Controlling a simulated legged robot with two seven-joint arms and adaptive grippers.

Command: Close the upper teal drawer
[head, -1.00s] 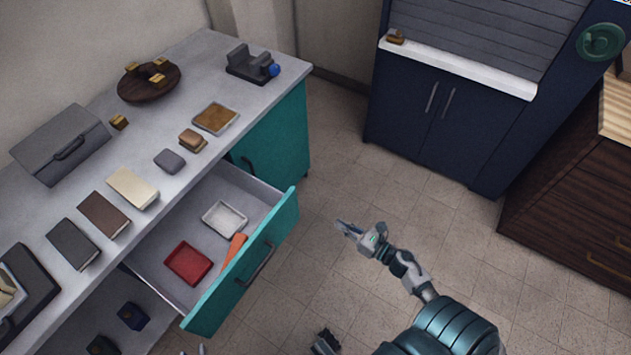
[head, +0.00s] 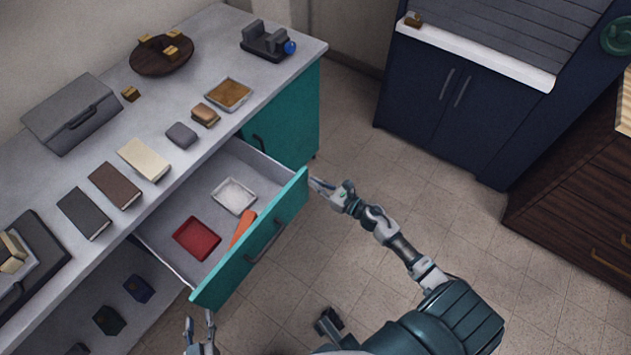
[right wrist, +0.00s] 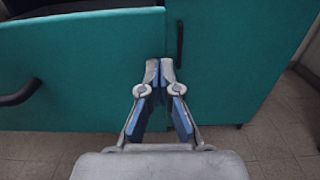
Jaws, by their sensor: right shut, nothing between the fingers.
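The upper teal drawer (head: 282,222) is pulled out from under the counter in the head view. Its teal front and dark handle (head: 266,243) face the floor on the right. My right gripper (head: 313,184) is shut and empty beside the right end of the drawer front. In the right wrist view, its fingertips (right wrist: 166,66) are at the front's right edge (right wrist: 150,40); I cannot tell whether they touch. My left gripper (head: 199,320) is at the bottom of the head view, below the drawer's near corner, fingers apart and empty.
The drawer holds a red tray (head: 197,239), a white tray (head: 234,196) and an orange item (head: 242,229). The counter (head: 215,60) carries several books and boxes.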

